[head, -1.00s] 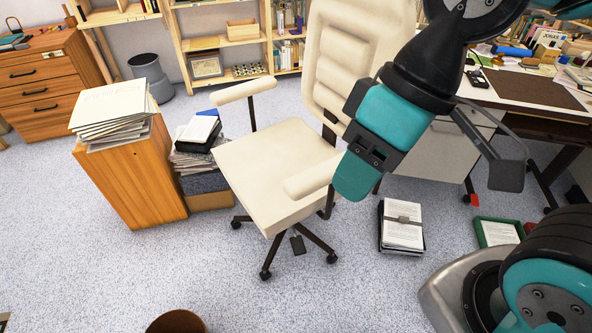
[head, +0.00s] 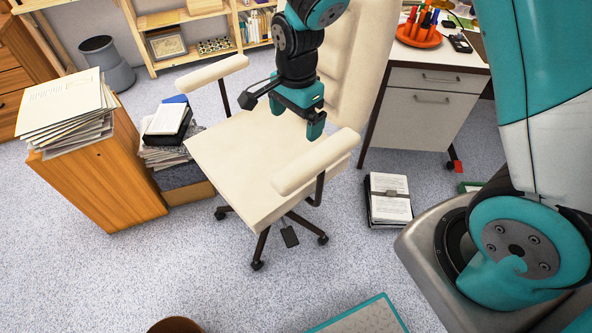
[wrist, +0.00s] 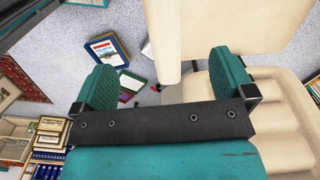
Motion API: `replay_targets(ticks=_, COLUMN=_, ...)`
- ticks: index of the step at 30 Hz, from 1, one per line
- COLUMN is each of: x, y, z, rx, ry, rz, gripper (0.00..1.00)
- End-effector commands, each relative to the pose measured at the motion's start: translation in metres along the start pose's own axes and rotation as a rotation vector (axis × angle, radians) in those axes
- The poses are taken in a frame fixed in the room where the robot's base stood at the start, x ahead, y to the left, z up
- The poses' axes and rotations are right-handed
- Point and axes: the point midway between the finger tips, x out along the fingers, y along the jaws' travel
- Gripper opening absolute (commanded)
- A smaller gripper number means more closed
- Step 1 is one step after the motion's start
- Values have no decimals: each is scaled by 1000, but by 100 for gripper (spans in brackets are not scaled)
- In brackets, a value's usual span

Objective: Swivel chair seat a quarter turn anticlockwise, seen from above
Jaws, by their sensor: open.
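The cream swivel chair stands mid-view, its seat (head: 225,160) facing the lower left and its tall backrest (head: 357,65) at the upper right. It has a left armrest (head: 212,72) and a right armrest (head: 315,162). My gripper (head: 296,113) is open, pointing down over the seat's rear, behind the right armrest. In the wrist view, a cream armrest (wrist: 176,40) shows ahead between my teal fingers (wrist: 165,80), with the padded backrest (wrist: 280,120) at lower right. I cannot tell whether the gripper touches the chair.
A wooden cabinet (head: 110,175) with papers and a box of stacked files (head: 185,175) stand close to the chair's left. A desk drawer unit (head: 425,105) is behind right. A paper stack (head: 388,200) lies on the floor right. The floor in front is mostly clear.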

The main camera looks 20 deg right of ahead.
Motion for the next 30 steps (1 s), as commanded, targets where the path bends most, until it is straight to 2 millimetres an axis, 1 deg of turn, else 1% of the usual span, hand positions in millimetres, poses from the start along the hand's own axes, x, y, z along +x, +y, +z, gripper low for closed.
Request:
replay_targets(ticks=3, x=14, y=-3, z=-3, rx=53, ry=11, rz=8, gripper=100)
replay_targets(ticks=5, x=21, y=-3, z=-4, rx=58, ry=12, rz=9, gripper=100)
replay_targets(ticks=8, x=38, y=-2, z=-4, rx=57, ry=11, rz=12, gripper=100)
replay_targets(ticks=18, x=115, y=-1, z=-4, rx=54, ry=10, rz=11, gripper=100)
replay_targets(ticks=24, x=155, y=-1, z=-4, rx=53, ry=10, rz=10, gripper=100)
replay_targets(ticks=27, x=168, y=-1, z=-5, rx=53, ry=10, rz=8, gripper=100)
replay_targets(ticks=30, x=176, y=-2, z=-5, rx=53, ry=10, rz=7, gripper=100)
